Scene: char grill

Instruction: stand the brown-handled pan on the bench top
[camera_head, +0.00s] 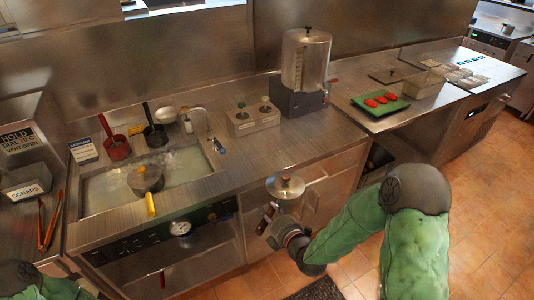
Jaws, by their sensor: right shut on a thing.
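The brown-handled pan (285,187) is a small steel pan with what looks like a lid and knob on top. It is in the air in front of the bench edge, near the middle of the head view. My right gripper (270,213) is shut on its brown handle, below the pan body, and partly hides the handle. The bench top (270,150) lies behind the pan, with bare steel right of the water bath. My left arm shows only at the bottom left corner, its gripper out of view.
A yellow-handled pan (146,180) sits in the sunken bath (100,190). Red (117,147) and black-handled (155,135) pans stand behind it. A small block with two knobs (253,120), an urn (304,65) and a green tray (380,104) stand farther back and right.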

